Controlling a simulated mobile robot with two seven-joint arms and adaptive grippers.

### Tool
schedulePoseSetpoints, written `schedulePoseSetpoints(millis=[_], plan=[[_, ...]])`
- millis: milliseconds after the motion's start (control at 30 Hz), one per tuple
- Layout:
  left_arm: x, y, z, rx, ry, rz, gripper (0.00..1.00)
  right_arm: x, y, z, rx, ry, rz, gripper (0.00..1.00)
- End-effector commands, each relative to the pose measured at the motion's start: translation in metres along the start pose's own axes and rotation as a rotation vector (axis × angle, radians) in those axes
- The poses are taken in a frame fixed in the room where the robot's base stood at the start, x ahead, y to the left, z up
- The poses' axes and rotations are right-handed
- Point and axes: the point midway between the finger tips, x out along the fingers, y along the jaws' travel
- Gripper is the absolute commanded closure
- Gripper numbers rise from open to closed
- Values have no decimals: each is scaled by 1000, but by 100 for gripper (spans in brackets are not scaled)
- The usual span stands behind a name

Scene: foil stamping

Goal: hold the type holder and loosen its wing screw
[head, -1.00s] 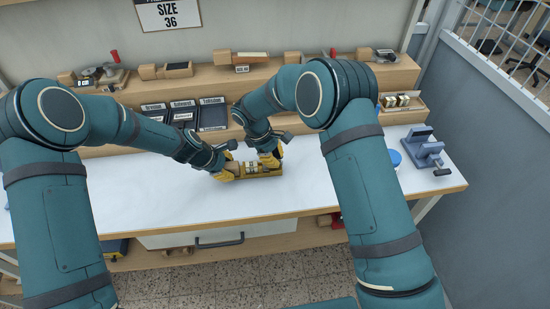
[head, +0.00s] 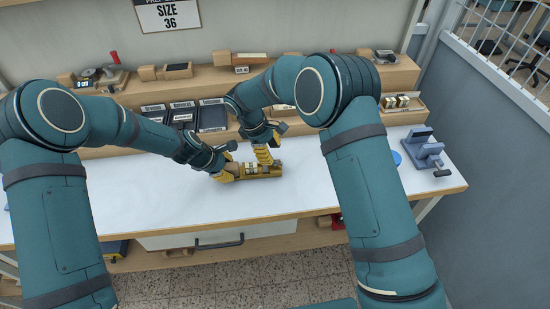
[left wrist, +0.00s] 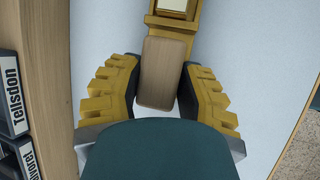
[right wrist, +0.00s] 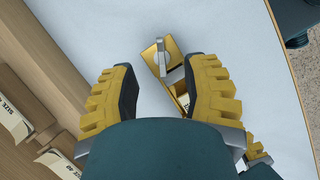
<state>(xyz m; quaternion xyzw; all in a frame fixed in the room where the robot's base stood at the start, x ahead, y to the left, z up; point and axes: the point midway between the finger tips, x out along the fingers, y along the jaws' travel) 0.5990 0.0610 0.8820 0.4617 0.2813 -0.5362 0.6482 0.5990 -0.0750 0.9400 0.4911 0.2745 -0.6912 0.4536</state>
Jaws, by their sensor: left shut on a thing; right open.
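The holder's brass body (left wrist: 178,24) extends beyond the handle. My right gripper (head: 263,157) is open and empty, just above the brass part. In the right wrist view, a grey metal wing screw (right wrist: 161,58) at the holder's far end shows between the open fingers.
Dark labelled type cases (head: 212,116) stand behind the holder. A wooden shelf (head: 135,86) with blocks runs along the back. A blue-grey clamp-like device (head: 424,153) stands at the right end. The white bench top (head: 120,190) is clear around the holder.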

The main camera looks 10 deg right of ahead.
Motion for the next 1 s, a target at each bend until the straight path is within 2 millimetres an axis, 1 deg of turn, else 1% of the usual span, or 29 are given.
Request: schedulePoseSetpoints(millis=[33, 200, 300, 400, 533, 800, 833, 900, 1000], plan=[[1, -1, -1, 0, 2, -1, 98, -12, 1, -1, 1, 4, 3, 54], [1, -1, -2, 0, 2, -2, 98, -46, 0, 0, 0, 2, 2, 54], [1, -1, -2, 0, 2, -2, 98, -61, 0, 0, 1, 1, 1, 54], [1, -1, -2, 0, 2, -2, 98, -72, 0, 0, 1, 0, 1, 54], [1, -1, -2, 0, 2, -2, 98, -78, 0, 1, 1, -1, -1, 54], [1, -1, -2, 0, 2, -2, 98, -80, 0, 1, 0, -1, -1, 54], [1, -1, -2, 0, 2, -3, 49, -80, 0, 1, 0, -1, -1, 54], [1, -1, -1, 0, 2, -2, 29, -80, 0, 1, 0, -1, -1, 54], [1, -1, -1, 0, 1, -2, 29, -80, 0, 1, 0, -1, -1, 54]])
